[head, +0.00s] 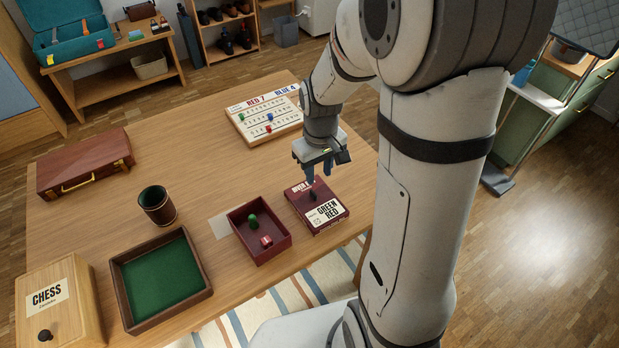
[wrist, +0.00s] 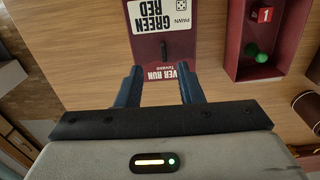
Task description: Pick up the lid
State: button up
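The dark red lid (head: 322,208) lies flat on the table, with a white label reading GREEN RED and a dark upright grip (head: 312,194) near its middle. I cannot tell whether anything is under it. My gripper (head: 318,176) hangs above the lid's far side, fingers pointing down. In the wrist view, the lid (wrist: 145,48) is at the top centre, partly cut off by the frame edge. There my gripper (wrist: 160,84) shows two blue fingers spread apart with nothing between them, so it is open. The grip (wrist: 165,50) appears beyond the fingertips.
An open dark red box (head: 283,243) with a green pawn (head: 253,221) and a red die (head: 266,241) stands just left of the lid. A green-lined tray (head: 162,277), a dice cup (head: 157,205), a scoreboard (head: 262,120) and a chess box (head: 62,311) also stand on the table.

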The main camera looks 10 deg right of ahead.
aim_at(316, 196)
jog(key=f, duration=0.8)
jog(key=shift+w+a+f, duration=0.1)
jog(key=shift+a+f, duration=0.2)
jog(key=shift+c, duration=0.4)
grip_shut()
